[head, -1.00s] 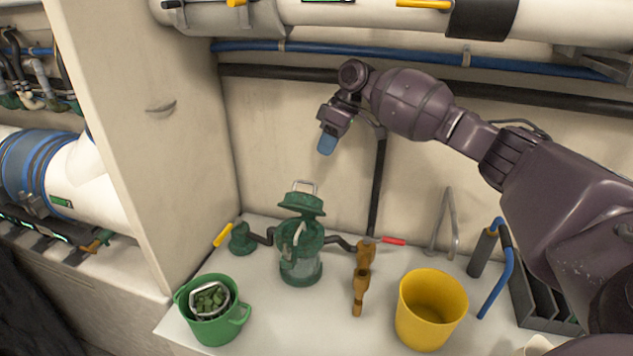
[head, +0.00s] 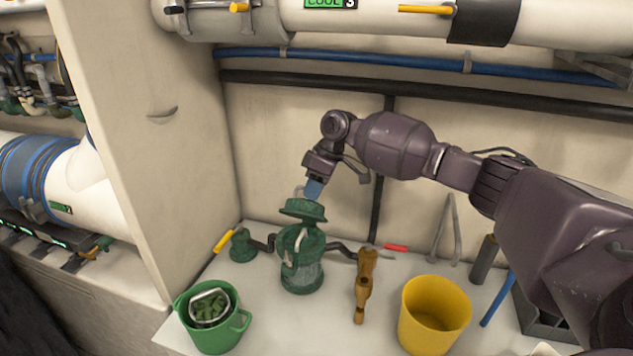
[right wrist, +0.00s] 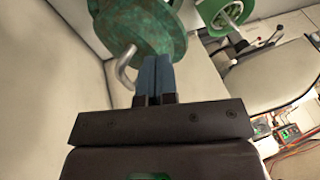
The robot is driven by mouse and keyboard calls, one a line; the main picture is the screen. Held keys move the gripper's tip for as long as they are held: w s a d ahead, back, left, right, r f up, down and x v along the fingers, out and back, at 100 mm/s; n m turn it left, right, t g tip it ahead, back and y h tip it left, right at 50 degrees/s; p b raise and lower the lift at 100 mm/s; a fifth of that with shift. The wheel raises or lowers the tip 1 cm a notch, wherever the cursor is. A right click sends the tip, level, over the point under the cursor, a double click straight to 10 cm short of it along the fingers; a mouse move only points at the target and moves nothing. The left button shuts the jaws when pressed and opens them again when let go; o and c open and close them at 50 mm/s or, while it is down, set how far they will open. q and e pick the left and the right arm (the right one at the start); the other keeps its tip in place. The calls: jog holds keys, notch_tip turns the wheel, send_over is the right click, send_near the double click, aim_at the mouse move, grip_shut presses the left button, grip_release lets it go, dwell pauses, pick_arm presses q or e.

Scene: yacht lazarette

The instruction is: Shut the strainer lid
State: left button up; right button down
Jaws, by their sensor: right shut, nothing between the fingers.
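My left gripper is out of view.
A green bucket (head: 240,322) holding a metal basket (head: 210,306) stands at front left. A yellow bucket (head: 434,315) stands at right. A wall rises behind.

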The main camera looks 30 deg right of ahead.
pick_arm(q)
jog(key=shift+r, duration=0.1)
pick_arm(e)
jog(key=shift+s+a, duration=0.1)
dwell(0.3)
